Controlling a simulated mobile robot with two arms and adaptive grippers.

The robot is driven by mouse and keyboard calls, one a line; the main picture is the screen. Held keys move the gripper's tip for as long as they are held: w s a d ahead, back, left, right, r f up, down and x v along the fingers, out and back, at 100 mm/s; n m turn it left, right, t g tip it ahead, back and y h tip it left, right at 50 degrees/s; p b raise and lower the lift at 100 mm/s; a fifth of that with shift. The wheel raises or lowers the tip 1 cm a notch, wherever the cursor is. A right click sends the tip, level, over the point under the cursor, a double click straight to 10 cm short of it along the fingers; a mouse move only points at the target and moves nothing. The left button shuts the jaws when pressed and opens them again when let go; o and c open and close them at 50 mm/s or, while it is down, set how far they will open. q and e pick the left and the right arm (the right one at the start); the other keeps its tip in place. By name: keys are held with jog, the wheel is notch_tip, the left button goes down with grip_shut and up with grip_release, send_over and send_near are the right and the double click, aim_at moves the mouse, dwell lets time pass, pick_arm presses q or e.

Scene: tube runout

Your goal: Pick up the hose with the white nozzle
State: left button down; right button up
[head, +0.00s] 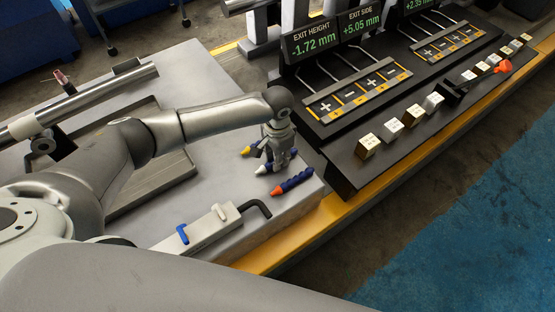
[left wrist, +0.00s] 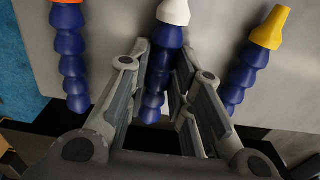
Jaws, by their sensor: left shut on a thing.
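The hose with the white nozzle is a segmented blue hose; its white tip (head: 262,169) points to the lower left in the head view. In the left wrist view this hose (left wrist: 160,65) runs between the two fingers of my left gripper (left wrist: 152,85). My left gripper (head: 278,150) is shut on it at the right corner of the grey table. The gripper covers part of the yellow one there. The right gripper is out of view.
The grey table (head: 215,75) carries a metal tube (head: 95,95), a block with blue and white levers (head: 200,232) and a black hex key (head: 255,205). A black control panel (head: 350,165) with displays and cubes stands close to the right.

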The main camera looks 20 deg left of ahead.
pick_arm(q)
jog(key=shift+r, duration=0.15)
jog(key=shift+r+b, duration=0.45)
jog(key=shift+r, duration=0.15)
jog(key=shift+r+b, duration=0.35)
jog(key=shift+r, duration=0.35)
jog(key=s+a+r+b, duration=0.1)
jog(key=s+a+r, duration=0.1)
jog(key=s+r, duration=0.8)
jog(key=shift+s+b, duration=0.4)
jog(key=shift+s, duration=1.55)
jog(key=shift+r, duration=0.1)
